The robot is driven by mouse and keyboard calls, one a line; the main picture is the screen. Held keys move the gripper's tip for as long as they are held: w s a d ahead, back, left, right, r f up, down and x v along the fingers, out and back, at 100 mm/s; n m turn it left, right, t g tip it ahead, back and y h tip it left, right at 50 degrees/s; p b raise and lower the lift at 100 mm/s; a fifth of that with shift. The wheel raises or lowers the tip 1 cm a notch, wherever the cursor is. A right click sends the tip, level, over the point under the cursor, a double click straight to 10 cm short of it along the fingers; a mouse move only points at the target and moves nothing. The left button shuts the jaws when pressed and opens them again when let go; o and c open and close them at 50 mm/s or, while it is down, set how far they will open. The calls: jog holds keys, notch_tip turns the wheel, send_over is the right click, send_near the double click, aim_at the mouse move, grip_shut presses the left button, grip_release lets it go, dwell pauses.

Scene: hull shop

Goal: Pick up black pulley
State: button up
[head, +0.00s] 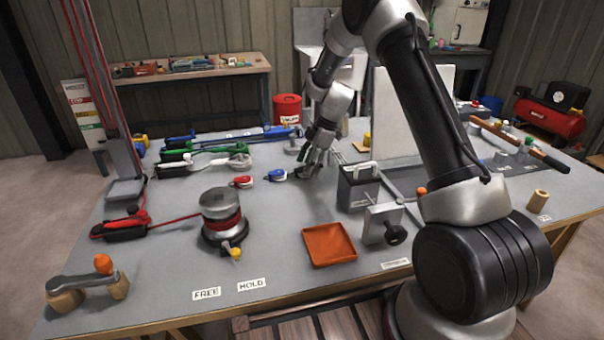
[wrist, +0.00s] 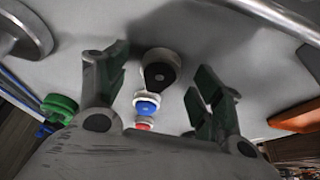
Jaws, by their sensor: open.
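The black pulley (wrist: 161,72), a dark body with a pale round wheel, lies on the grey bench and shows between my gripper's fingers in the wrist view. In the head view the black pulley (head: 306,173) is largely hidden at my fingertips. My gripper (head: 316,162) points down over it with its fingers apart. In the wrist view my gripper (wrist: 162,62) has one green-padded finger on each side of the pulley, and I see no contact.
A blue pulley (head: 277,175) and a red pulley (head: 242,182) lie left of my gripper. A dark metal block with a handle (head: 358,188) stands close on the right. An orange tray (head: 329,244) and a winch (head: 222,215) are nearer the front.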

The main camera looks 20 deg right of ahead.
jog(key=shift+a+f, duration=0.2)
jog(key=shift+f, duration=0.25)
jog(key=c, duration=1.1)
jog(key=shift+r, duration=0.15)
